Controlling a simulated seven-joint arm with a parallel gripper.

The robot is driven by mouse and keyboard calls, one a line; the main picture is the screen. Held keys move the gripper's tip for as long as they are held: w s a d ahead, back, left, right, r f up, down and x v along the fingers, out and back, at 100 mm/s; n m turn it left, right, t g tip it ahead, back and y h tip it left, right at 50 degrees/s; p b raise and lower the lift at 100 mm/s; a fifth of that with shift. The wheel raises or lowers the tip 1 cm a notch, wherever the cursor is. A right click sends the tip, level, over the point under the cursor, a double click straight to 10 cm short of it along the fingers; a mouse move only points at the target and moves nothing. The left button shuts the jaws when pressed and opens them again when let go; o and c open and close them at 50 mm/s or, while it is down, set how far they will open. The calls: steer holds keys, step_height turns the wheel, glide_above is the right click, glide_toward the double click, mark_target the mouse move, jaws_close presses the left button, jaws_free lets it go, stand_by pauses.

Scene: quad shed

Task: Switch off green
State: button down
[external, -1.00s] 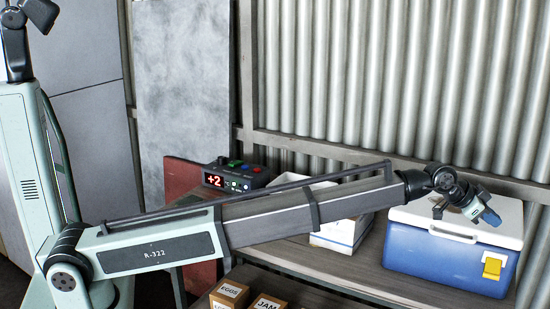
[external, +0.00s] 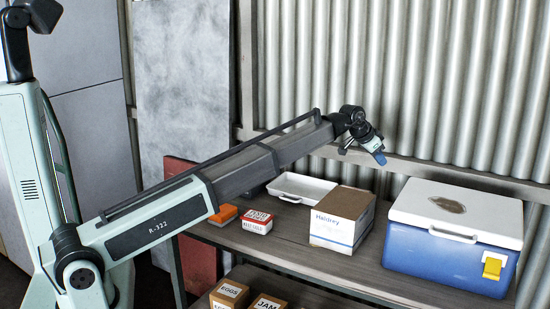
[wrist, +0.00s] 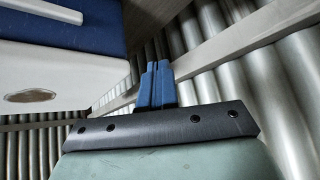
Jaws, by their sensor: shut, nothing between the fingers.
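My gripper (external: 379,157) is up in the air before the corrugated wall, above and behind the cardboard carton and left of the cooler. Its blue fingers, also in the wrist view (wrist: 158,72), are closed together with nothing between them. The box with a red display and coloured buttons, seen in the earlier external picture, is hidden behind my arm now. No green switch shows in either current view.
The bench (external: 295,248) holds a blue cooler (external: 440,262) with a white lid, a cardboard carton (external: 343,222), a white tray (external: 300,187), a red-and-white box (external: 254,221) and an orange item (external: 224,214). Small cartons (external: 229,293) stand below. The cooler also shows in the wrist view (wrist: 60,70).

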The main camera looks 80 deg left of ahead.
steer(key=s+a+r+n+g+y, duration=0.1)
steer(key=s+a+n+g, duration=0.15)
steer(key=s+a, duration=1.35)
steer(key=s+a+n+g, duration=0.2)
steer(key=s+a+n, duration=0.2)
steer(key=s+a, duration=1.15)
steer(key=s+a+r+n+g, duration=0.1)
steer(key=s+a+n, duration=0.1)
steer(key=s+a, duration=0.8)
steer(key=shift+s+r, duration=0.15)
steer(key=shift+s, duration=1.1)
steer(key=x, duration=0.8)
steer(key=s+d+x, duration=0.1)
steer(key=x, duration=0.3)
steer(key=shift+f, duration=1.05)
steer(key=shift+d, duration=0.1)
